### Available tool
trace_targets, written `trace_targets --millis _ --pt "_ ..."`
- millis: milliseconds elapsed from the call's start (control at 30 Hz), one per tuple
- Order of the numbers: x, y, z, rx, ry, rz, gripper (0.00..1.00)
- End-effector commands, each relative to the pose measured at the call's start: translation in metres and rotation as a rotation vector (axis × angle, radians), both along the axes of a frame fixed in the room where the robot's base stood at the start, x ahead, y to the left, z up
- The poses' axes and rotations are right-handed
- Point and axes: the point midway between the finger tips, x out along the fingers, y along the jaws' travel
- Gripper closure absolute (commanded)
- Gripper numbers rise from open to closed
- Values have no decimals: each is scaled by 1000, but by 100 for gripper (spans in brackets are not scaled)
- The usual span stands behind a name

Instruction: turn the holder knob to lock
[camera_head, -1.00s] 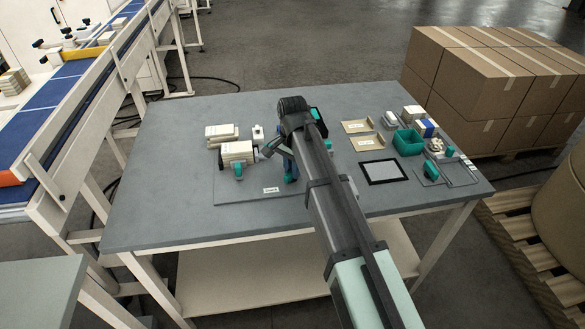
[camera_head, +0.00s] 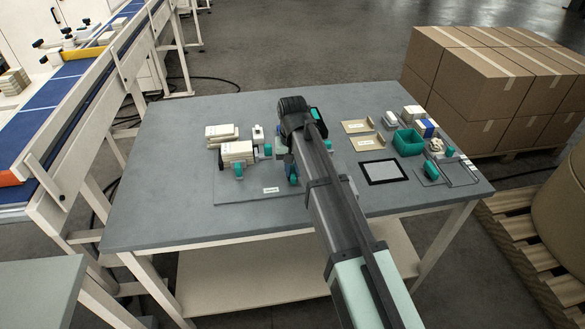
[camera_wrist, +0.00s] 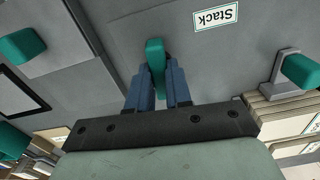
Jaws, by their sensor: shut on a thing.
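In the wrist view a teal knob (camera_wrist: 155,54) stands between the two blue fingers of my gripper (camera_wrist: 158,78), which is shut on it. The knob's long side points roughly away from the wrist. In the head view my gripper (camera_head: 291,172) is low over the grey table, right of the stack of pale cartons, with the knob's teal (camera_head: 293,182) just showing at the fingers. My arm hides much of the spot. The knob's base is hidden, and its lock marking cannot be made out.
A "Stack" label (camera_wrist: 215,16) lies close to the knob. A teal-topped grey bracket (camera_wrist: 283,68) stands by the cartons (camera_head: 237,152). A black-framed pad (camera_head: 384,172) and teal tray (camera_head: 408,142) lie to the right. The table's front left is clear.

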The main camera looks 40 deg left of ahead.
Motion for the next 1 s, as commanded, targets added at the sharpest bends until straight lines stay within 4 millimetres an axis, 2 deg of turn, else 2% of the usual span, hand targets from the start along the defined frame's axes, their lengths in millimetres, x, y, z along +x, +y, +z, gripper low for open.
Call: trace_targets --millis 567,600,867,1000 --pt "0 0 0 0 0 36 100" --pt "0 0 0 0 0 36 80" --pt "0 0 0 0 0 36 55" --pt "0 0 0 0 0 35 55"
